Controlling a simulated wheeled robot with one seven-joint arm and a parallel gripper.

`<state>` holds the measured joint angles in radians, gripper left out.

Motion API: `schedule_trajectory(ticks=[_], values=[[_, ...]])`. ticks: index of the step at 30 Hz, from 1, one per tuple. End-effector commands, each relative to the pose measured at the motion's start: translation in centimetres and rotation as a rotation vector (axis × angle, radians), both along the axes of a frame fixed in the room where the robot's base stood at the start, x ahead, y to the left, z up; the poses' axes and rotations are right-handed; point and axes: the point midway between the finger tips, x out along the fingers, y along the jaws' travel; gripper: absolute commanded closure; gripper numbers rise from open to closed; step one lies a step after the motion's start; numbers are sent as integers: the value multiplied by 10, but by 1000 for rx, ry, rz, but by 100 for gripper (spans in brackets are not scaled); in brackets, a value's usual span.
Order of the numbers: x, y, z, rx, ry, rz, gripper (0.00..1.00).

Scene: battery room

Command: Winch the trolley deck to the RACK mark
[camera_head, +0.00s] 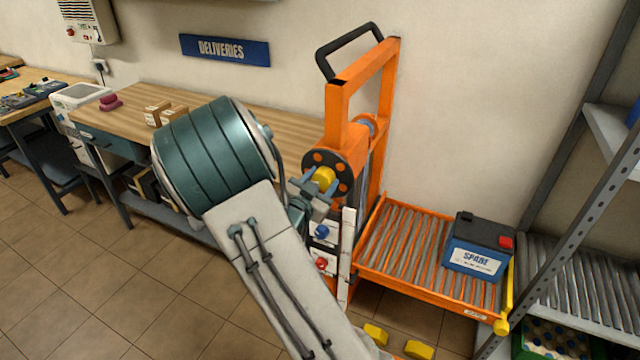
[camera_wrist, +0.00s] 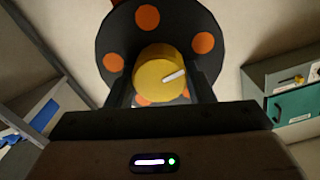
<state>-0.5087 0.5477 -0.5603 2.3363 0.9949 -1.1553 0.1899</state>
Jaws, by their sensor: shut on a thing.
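The orange trolley (camera_head: 338,110) stands against the wall with a black handle on top. A black winch disc with orange spots (camera_head: 345,160) is on its mast and carries a yellow knob (camera_head: 325,177). My gripper (camera_head: 318,190) is shut on this knob. In the wrist view the knob (camera_wrist: 158,72) with a pale line sits between my fingers (camera_wrist: 163,88). The roller deck (camera_head: 420,292) bears a blue battery marked SPARE (camera_head: 474,262). A white upright strip (camera_head: 346,262) stands beside the deck; I cannot read a RACK mark on it.
A grey rack (camera_head: 590,200) with rollers stands close to the deck's right end. A wooden bench (camera_head: 130,108) with small boxes is behind my arm at left. Yellow blocks (camera_head: 418,349) lie on the floor below the deck. Open tiled floor (camera_head: 90,265) lies at left.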

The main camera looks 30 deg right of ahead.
Motion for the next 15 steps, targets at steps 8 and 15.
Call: schedule_trajectory(ticks=[8,15], values=[[-1,-1,-7,108,-139,-2,75],[-1,-1,-3,163,-210,-2,75]])
